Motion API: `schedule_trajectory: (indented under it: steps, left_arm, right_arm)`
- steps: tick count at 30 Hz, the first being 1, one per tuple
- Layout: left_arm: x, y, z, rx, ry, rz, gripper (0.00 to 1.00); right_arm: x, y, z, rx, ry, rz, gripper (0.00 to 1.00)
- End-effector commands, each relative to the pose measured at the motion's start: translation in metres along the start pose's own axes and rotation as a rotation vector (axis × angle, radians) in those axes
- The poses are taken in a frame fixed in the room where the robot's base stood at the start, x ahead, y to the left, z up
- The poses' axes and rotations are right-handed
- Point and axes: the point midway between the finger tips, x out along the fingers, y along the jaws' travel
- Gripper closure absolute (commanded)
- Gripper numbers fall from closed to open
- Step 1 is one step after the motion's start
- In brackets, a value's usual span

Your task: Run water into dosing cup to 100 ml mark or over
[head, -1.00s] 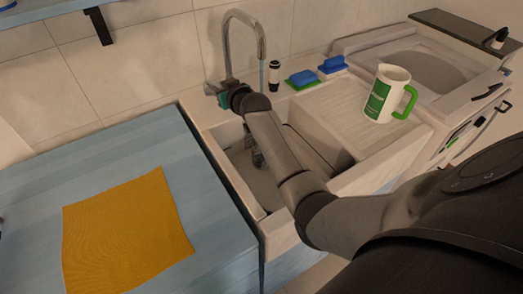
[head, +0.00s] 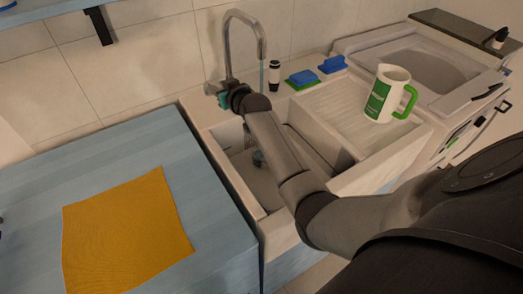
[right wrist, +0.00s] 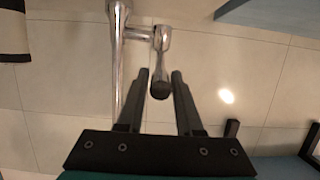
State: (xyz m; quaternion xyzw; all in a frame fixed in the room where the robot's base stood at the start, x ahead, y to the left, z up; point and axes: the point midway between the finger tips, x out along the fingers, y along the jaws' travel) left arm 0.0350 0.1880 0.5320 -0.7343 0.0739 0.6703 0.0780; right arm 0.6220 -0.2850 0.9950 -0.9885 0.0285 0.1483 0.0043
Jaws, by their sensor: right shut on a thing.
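In the head view the right gripper (head: 212,90) is at the faucet's base. My left gripper is out of view.
A white pitcher with a green handle (head: 386,95) stands on the drainboard (head: 335,112). An orange cloth (head: 125,230) lies on the blue counter (head: 215,215).

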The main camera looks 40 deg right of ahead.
Motion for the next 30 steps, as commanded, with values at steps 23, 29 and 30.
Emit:
schedule_trajectory:
  steps: [23,29,30]
  left_arm:
    - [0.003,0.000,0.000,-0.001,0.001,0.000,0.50]
    - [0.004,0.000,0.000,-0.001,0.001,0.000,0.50]
    - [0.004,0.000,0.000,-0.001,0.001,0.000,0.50]
  right_arm:
    - [-0.001,0.000,0.019,-0.001,-0.010,0.000,0.92]
    - [-0.001,0.000,0.025,0.000,-0.011,-0.001,0.92]
    - [-0.001,0.000,0.025,0.000,-0.012,-0.001,0.92]
